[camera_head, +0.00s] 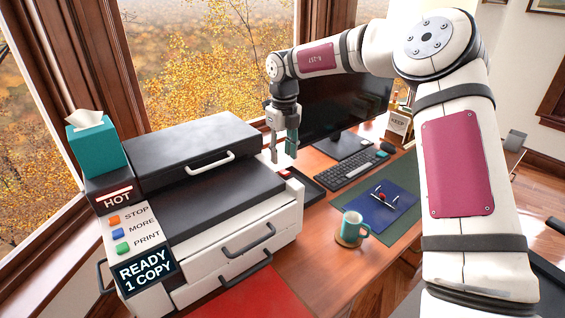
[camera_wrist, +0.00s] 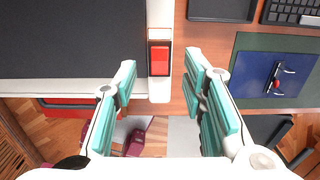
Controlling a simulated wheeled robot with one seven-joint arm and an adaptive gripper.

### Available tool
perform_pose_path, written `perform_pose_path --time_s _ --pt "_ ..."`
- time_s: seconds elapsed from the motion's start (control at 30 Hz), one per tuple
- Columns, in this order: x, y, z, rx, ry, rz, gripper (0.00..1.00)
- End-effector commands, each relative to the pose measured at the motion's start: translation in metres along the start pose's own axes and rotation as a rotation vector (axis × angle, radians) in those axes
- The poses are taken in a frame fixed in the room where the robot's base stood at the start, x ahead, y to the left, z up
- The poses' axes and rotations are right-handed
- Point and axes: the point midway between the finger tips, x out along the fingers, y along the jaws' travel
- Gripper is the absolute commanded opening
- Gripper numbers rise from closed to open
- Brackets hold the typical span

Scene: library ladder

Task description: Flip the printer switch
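The white and black printer (camera_head: 205,205) stands on the wooden desk by the window. Its red rocker switch (camera_wrist: 160,59) sits on the white right edge of the printer in the wrist view; a bit of red near the printer's right back corner in the head view looks like the same switch (camera_head: 287,173). My gripper (camera_head: 280,158) points down above that corner. In the wrist view its teal-padded fingers (camera_wrist: 160,80) are apart with nothing between them, and the switch lies in line with the gap, just beyond the tips. I cannot tell the height of the tips above it.
A teal tissue box (camera_head: 95,145) stands on the printer's back left. A monitor (camera_head: 345,100), keyboard (camera_head: 350,172), blue clipboard (camera_head: 380,203) and teal mug (camera_head: 352,229) are to the right. A black tray (camera_head: 305,188) lies beside the printer.

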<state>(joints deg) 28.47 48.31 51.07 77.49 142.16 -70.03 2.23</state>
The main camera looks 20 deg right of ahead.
Motion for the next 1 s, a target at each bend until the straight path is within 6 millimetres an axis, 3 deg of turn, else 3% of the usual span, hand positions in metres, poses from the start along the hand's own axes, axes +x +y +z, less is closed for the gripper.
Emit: perform_pose_path --time_s 0.2,0.4,0.87,1.0 --pt "-0.045 -0.001 0.0 0.001 -0.003 -0.001 0.38" --pt "-0.068 0.0 0.0 0.0 0.0 0.001 0.38" --pt "-0.075 0.0 0.0 -0.003 -0.003 -0.007 0.38" --pt "-0.086 -0.01 0.007 -0.039 -0.051 -0.122 0.38"
